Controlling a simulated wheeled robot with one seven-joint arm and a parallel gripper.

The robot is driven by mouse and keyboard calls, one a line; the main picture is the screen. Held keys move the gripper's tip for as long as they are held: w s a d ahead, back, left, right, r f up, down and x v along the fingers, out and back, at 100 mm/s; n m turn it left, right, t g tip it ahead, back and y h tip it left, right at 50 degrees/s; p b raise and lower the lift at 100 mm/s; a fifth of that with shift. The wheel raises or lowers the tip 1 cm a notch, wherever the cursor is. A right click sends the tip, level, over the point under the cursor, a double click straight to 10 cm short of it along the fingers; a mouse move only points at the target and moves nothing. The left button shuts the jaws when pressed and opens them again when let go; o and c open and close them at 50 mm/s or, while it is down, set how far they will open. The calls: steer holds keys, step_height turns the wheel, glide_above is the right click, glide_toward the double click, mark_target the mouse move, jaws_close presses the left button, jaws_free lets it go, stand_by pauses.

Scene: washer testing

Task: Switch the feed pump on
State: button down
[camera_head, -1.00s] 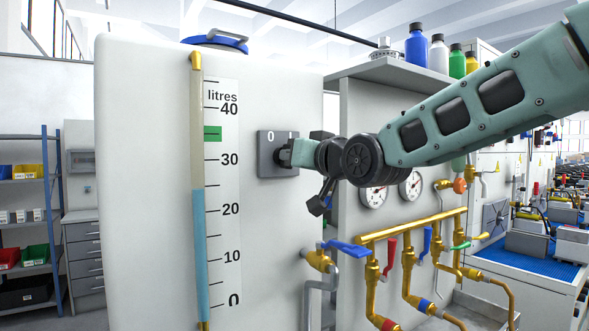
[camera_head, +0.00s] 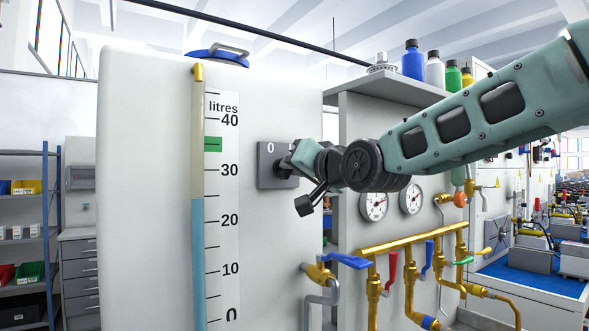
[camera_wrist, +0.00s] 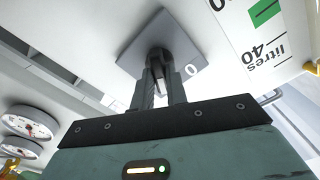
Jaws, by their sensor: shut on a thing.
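The pump switch is a grey square plate (camera_head: 266,178) on the white tank wall, with a "0" mark at its upper left and a rotary knob. In the wrist view, the switch plate (camera_wrist: 134,52) shows with the knob (camera_wrist: 158,62) between the fingers. My gripper (camera_head: 284,170) is at the plate, shut on the knob; the wrist view also shows my gripper (camera_wrist: 160,76). My wrist is rolled and hides the right part of the plate and most of the knob in the head view, so the knob's exact pointing is hard to tell.
A sight tube (camera_head: 198,260) and litres scale (camera_head: 222,270) run up the tank left of the switch; the liquid stands near 25.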

steer(key=c, duration=1.4)
jaws_free()
steer(key=v, duration=1.7)
steer(key=shift+d, duration=0.2)
steer(key=shift+s, duration=0.15)
